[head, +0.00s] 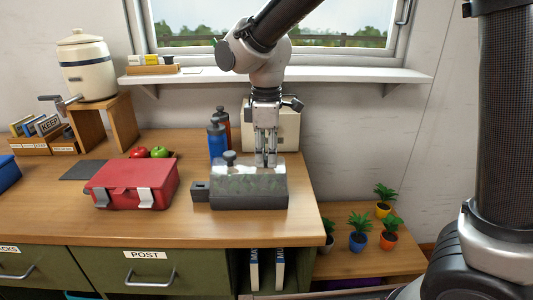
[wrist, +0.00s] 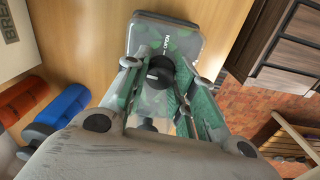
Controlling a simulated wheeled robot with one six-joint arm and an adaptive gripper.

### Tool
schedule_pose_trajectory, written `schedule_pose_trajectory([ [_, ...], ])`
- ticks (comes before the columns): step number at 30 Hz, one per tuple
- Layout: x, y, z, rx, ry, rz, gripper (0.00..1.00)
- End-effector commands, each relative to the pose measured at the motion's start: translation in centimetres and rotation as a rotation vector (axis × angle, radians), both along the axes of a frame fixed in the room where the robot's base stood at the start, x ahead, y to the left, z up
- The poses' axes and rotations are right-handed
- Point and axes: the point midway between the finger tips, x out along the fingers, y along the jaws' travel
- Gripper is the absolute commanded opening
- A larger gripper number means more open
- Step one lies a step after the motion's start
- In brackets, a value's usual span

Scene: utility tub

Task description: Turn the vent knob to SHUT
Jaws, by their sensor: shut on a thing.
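The tub (head: 250,201) is a grey box with a clear, partly glossy lid and green stuff showing inside; it stands near the front right of the wooden counter. My gripper (head: 266,163) points down onto the right part of its lid. In the wrist view, the dark round vent knob (wrist: 160,71) sits between my fingertips, and my gripper (wrist: 157,76) is shut on it. Small white lettering that looks like OPEN (wrist: 151,41) is on the lid beyond the knob. A SHUT mark is not readable. In the head view my fingers hide the knob.
A second grey knob-like post (head: 229,158) stands at the lid's left, and a dark block (head: 200,191) juts from the tub's left side. A red case (head: 133,184) is left. The counter's right edge is close.

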Motion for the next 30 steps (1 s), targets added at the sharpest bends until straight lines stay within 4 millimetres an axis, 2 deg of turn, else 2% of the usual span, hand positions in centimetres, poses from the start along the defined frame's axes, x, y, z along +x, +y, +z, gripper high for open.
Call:
schedule_pose_trajectory([
  [9, 0.01, 0.0, 0.01, 0.0, 0.0, 0.085, 0.02],
  [23, 0.0, 0.0, 0.01, 0.0, 0.0, 0.094, 0.02],
  [24, 0.0, 0.0, 0.0, 0.0, 0.0, 0.094, 0.33],
  [27, 0.0, 0.0, 0.0, 0.0, 0.0, 0.094, 0.5],
  [30, 0.0, 0.0, 0.0, 0.0, 0.0, 0.094, 0.5],
])
